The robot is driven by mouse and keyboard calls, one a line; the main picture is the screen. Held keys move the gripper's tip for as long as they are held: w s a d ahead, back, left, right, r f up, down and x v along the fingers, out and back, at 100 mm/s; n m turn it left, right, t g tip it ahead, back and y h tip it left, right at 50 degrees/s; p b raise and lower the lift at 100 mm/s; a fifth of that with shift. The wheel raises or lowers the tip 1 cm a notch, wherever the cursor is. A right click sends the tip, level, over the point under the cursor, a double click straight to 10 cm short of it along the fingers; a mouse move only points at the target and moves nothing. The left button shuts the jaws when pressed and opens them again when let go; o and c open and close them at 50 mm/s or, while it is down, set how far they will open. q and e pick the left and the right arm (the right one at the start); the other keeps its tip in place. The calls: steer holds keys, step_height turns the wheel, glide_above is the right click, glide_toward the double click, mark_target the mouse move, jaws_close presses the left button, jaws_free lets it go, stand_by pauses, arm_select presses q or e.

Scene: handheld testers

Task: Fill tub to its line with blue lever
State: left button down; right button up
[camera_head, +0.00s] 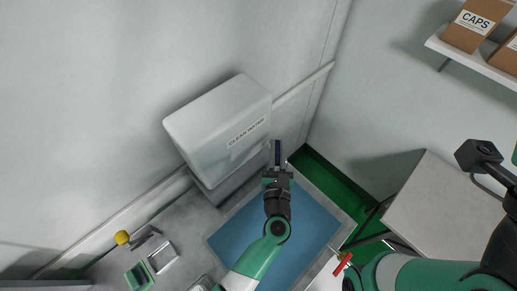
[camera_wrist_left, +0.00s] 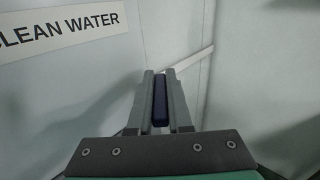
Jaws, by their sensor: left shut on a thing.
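My left gripper (camera_head: 277,172) is in front of the right side of the white tank marked CLEAN WATER (camera_head: 222,128). It is shut on the dark blue lever (camera_head: 277,150), which stands out beyond the fingertips. In the left wrist view the lever (camera_wrist_left: 160,101) shows as a dark blue bar between the two grey fingers (camera_wrist_left: 160,104). A blue rectangular surface (camera_head: 312,228) lies below my left arm, and I cannot tell whether it is water, a basin or a mat. No tub with a fill line can be made out. My right gripper's fingers do not show clearly.
A yellow knob (camera_head: 122,238), a green-edged box (camera_head: 138,277) and a square grey tray (camera_head: 162,257) sit at lower left. A red handle (camera_head: 342,265) is beside my right arm. A grey cabinet (camera_head: 440,215) stands at right; a shelf (camera_head: 470,58) holds boxes.

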mark_target(278, 157)
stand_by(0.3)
arm_select(q)
steer(key=c, duration=0.8)
jaws_free()
steer(key=shift+c, duration=0.2)
steer(key=s+p, duration=0.2)
steer(key=s, duration=0.1)
steer(key=shift+d+r, duration=0.1)
steer(key=shift+r, duration=0.1)
steer(key=s+p, duration=0.2)
steer(key=s, duration=0.6)
steer(key=shift+s+f, duration=0.2)
steer(key=shift+s, duration=0.1)
steer(key=shift+d, duration=0.1)
